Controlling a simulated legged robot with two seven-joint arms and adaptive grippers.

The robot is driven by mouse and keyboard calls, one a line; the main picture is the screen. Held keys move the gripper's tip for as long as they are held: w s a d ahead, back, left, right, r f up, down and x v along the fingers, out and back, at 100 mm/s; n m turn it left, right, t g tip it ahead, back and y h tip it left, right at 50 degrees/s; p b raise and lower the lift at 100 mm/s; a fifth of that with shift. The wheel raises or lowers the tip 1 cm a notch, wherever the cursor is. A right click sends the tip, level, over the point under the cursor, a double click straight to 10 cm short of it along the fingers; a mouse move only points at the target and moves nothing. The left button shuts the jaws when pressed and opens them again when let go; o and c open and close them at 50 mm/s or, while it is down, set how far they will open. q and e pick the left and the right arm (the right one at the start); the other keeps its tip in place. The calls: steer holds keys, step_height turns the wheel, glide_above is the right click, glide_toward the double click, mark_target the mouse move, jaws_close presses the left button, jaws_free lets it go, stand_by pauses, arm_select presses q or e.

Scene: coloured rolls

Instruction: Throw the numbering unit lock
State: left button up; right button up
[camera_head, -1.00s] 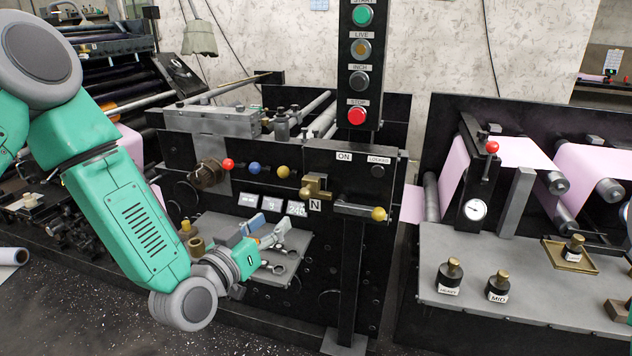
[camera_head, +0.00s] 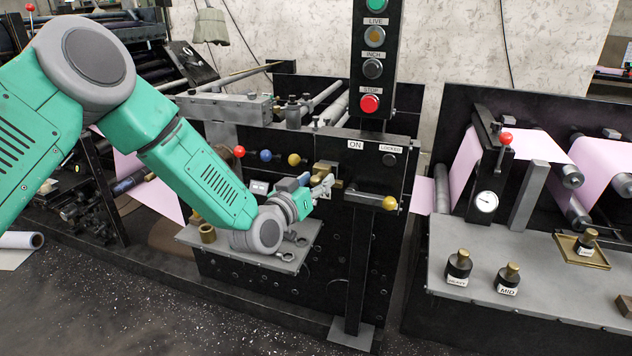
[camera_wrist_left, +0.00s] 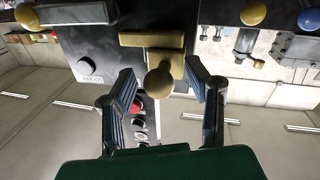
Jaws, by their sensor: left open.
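A brass block with a round brass knob (camera_wrist_left: 158,82) stands out from the black machine panel (camera_wrist_left: 110,40). In the head view the brass block (camera_head: 327,168) is partly hidden behind my left gripper (camera_head: 324,187). That gripper is open, its fingers on either side of the knob in the wrist view (camera_wrist_left: 161,78). I cannot tell whether they touch it. The panel carries an ON label (camera_head: 355,145) and a LOCKED label (camera_head: 389,148) above a dark round button (camera_head: 389,160). A grey bar with a brass ball (camera_head: 390,203) sits to the right. My right gripper is out of view.
Red (camera_head: 239,152), blue (camera_head: 266,155) and yellow (camera_head: 294,160) ball levers stand left of the brass block. The button box with a red stop button (camera_head: 370,103) rises above the panel. A grey shelf (camera_head: 190,236) lies below my left wrist.

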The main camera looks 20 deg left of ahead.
mark_target(340, 185)
arm_select(q)
jaws_close()
steer(key=shift+s+d, duration=0.15)
steer(key=shift+d, duration=2.6)
jaws_free()
steer(key=shift+d, duration=0.1)
steer(key=v, duration=1.2)
